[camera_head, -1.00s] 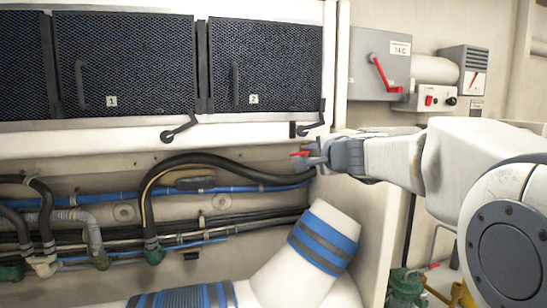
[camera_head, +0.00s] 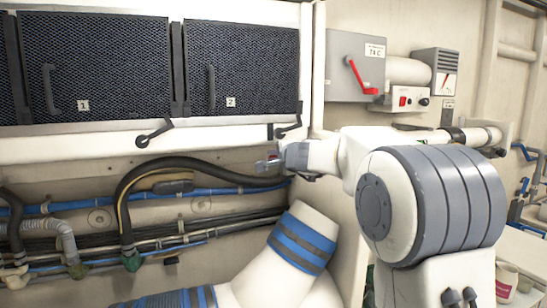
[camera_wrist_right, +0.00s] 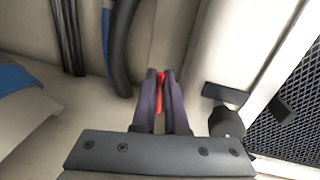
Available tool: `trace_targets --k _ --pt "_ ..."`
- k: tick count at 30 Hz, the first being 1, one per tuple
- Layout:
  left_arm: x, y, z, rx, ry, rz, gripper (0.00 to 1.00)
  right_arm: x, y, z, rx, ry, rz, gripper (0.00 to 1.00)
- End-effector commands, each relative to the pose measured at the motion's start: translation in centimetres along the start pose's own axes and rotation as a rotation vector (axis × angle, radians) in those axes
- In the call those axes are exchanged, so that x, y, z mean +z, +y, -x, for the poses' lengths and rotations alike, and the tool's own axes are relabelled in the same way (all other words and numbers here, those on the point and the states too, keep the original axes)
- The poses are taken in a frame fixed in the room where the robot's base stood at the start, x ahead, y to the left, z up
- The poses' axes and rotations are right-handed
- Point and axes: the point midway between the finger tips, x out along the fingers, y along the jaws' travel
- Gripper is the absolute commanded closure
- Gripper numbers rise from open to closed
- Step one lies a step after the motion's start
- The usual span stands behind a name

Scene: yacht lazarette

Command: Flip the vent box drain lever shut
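My right gripper (camera_head: 270,163) is just below the bottom right corner of the vent box (camera_head: 75,143), which carries dark mesh panels. In the right wrist view its two dark fingers (camera_wrist_right: 160,90) are close together, with a thin red lever (camera_wrist_right: 160,98) filling the narrow gap between them. A black handle (camera_head: 288,127) is just above the gripper, and a second one (camera_head: 153,133) is further left. My left gripper is not in view.
Black hoses (camera_head: 150,170) and blue lines run along the wall below the box. A large white pipe with blue and grey bands (camera_head: 300,240) lies below the gripper. A grey switch box with a red handle (camera_head: 358,75) is at the upper right.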

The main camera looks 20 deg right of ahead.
Motion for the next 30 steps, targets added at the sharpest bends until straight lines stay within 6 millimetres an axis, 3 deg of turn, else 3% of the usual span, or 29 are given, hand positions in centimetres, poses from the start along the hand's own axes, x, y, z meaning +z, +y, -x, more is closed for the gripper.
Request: trace_targets --k 20,21,30 --pt "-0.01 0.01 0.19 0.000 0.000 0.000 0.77 -0.03 -0.37 0.10 0.000 -0.019 -0.096 1.00" --pt "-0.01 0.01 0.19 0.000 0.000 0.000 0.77 -0.02 -0.37 0.10 0.000 -0.019 -0.096 0.78" --pt "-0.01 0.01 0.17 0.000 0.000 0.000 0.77 -0.03 -0.38 0.14 0.000 -0.019 -0.095 0.78"
